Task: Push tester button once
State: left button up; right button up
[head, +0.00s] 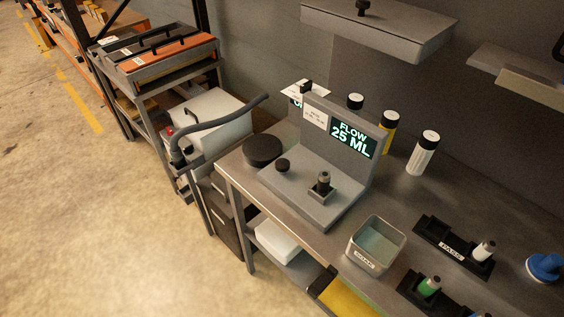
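The tester (335,140) is a grey L-shaped unit on the metal workbench, with an upright panel and a flat base. Its lit screen (353,138) reads "FLOW 25 ML". A small black round button (282,166) stands up from the left part of the base, and nothing touches it. Right of it, a small dark and metal cylindrical part (323,182) stands upright in a square holder on the base. Neither of my grippers is in the head view.
A large black disc (262,150) lies left of the tester. A labelled grey bin (376,244) with liquid, a black PASS rack (452,252) and another black rack (428,288) stand to the right. Bottles (424,154) stand behind. A grey shelf (380,28) overhangs the back.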

grip_shut()
jog(key=shift+s+d, duration=0.15)
jog(key=shift+s, duration=0.15)
dwell(0.7)
